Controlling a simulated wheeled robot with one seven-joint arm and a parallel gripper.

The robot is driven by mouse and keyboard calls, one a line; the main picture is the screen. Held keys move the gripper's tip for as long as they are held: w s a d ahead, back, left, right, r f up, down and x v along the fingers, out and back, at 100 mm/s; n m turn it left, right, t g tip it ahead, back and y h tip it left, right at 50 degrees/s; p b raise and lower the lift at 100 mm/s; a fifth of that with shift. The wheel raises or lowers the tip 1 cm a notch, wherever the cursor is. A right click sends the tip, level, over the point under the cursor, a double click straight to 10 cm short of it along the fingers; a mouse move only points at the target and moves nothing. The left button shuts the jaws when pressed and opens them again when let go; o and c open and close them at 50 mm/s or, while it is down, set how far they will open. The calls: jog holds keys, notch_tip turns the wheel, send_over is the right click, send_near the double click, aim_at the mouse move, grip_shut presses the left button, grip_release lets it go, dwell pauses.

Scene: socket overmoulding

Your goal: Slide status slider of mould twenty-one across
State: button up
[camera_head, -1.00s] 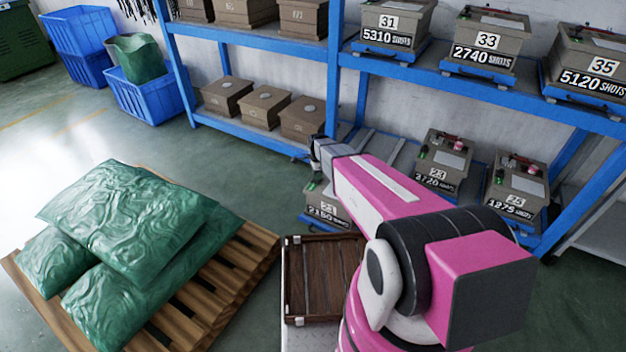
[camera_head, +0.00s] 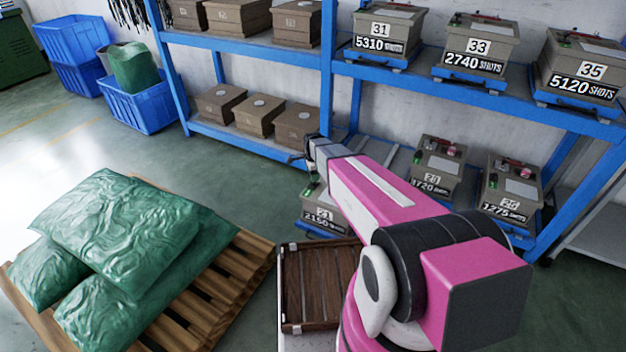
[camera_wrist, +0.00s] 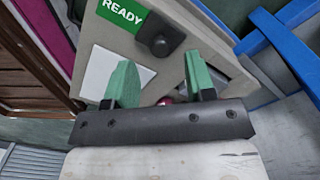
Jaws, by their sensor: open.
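Mould twenty-one (camera_head: 323,212) is a grey-brown box on the low level, partly hidden behind my arm. It reads 21 and 2150 shots. In the wrist view its top face fills the middle. A green READY label (camera_wrist: 122,14) shows there, with a dark slider knob (camera_wrist: 161,38) at the label's right end. My gripper (camera_wrist: 163,80) is open, with two green fingertips over the mould's top. The knob appears beyond the fingertips, roughly in line with the gap between them, and is not held. A small red part shows between the fingers, mostly hidden.
Moulds twenty-three (camera_head: 437,165) and twenty-five (camera_head: 510,190) stand to the right on the low level. A blue shelf post (camera_wrist: 280,55) lies right of the gripper in the wrist view. A brown slatted crate (camera_head: 318,290) and a pallet (camera_head: 225,285) with green sacks are nearer.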

notch_tip(320, 180, up, 8)
jog(key=shift+f, duration=0.2)
dwell(0.4)
jog(key=s+d+r+n, duration=0.2)
jog(key=s+d+n, duration=0.1)
jog(key=s+n, duration=0.2)
jog(key=s+d+r+n, duration=0.3)
jog(key=s+n, duration=0.2)
jog(key=s, duration=0.5)
jog(key=s+d+r+n, duration=0.3)
jog(key=s+d+n, duration=0.1)
jog(key=s, duration=0.3)
jog(key=shift+s+n, duration=0.4)
jog(key=shift+n, duration=0.5)
dwell(0.9)
